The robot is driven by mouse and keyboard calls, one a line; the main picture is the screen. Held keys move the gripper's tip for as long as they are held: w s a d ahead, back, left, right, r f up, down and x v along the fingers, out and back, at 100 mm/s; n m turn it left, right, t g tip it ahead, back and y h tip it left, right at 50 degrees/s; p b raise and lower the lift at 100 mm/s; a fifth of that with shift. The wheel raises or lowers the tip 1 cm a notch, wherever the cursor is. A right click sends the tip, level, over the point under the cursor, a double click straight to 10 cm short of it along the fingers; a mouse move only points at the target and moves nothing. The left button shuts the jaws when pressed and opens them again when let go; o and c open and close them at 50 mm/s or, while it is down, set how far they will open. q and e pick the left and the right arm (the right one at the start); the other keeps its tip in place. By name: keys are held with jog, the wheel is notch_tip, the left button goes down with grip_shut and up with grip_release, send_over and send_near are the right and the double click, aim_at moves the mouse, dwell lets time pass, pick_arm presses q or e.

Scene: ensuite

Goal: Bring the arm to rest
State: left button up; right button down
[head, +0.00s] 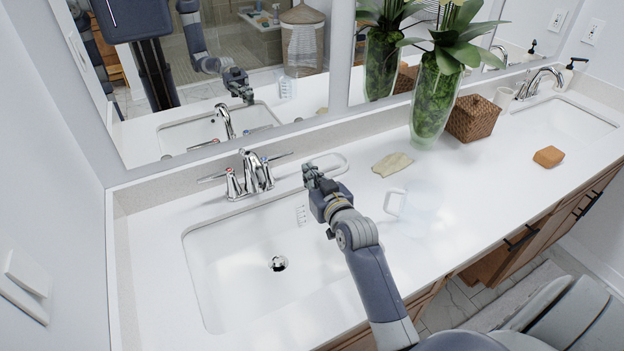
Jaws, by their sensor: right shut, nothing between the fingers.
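My right arm reaches in from the bottom, over the front edge of the white counter (465,208). My right gripper (309,172) is shut and empty, above the right back part of the left sink (225,262), just right of the chrome faucet (250,175). Its fingers point toward the mirror. My left gripper is not in the direct view. The mirror (290,95) reflects part of my body and an arm.
Right of my arm are a clear, white-handled container (395,202), a beige cloth (392,164), a green-filled glass vase (430,105), a wicker basket (472,118) and an orange-brown block (548,156). A second sink (565,118) lies far right. The front middle counter is clear.

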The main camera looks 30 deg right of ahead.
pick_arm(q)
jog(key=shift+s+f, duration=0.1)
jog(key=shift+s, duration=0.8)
pick_arm(e)
jog(key=shift+s+r, duration=0.2)
jog(key=shift+s, duration=0.25)
